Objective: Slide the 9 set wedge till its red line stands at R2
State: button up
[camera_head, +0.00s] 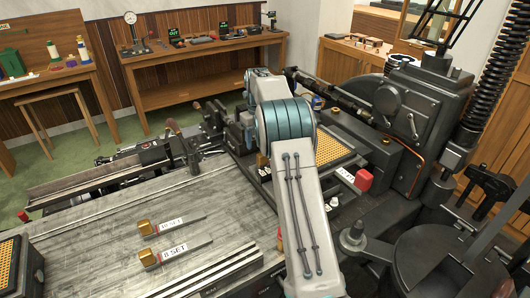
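Two wedges lie on the grey machine table, each a thin grey bar with a brass block at its left end. The near wedge (198,246) has a white label that seems to read 8 SET. The far wedge (195,218) has a similar SET label; its number is too small to read surely. A third white label (345,175) sits on the machine beside a red block (363,179); its text is unreadable. My grey and teal arm crosses the middle and hides part of the machine; my gripper cannot be seen.
An orange-celled matrix case (334,150) sits on the caster right of my arm, and another case (20,268) stands at the lower left. Dark machine parts and a round pot (440,262) crowd the right. The table around the two wedges is mostly clear.

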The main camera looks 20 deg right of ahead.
jog(key=f, duration=0.5)
jog(key=f+p, duration=0.1)
jog(key=f, duration=0.2)
jog(key=shift+d, duration=0.35)
grip_shut()
jog(key=c, duration=1)
grip_release()
jog(key=shift+c, duration=0.9)
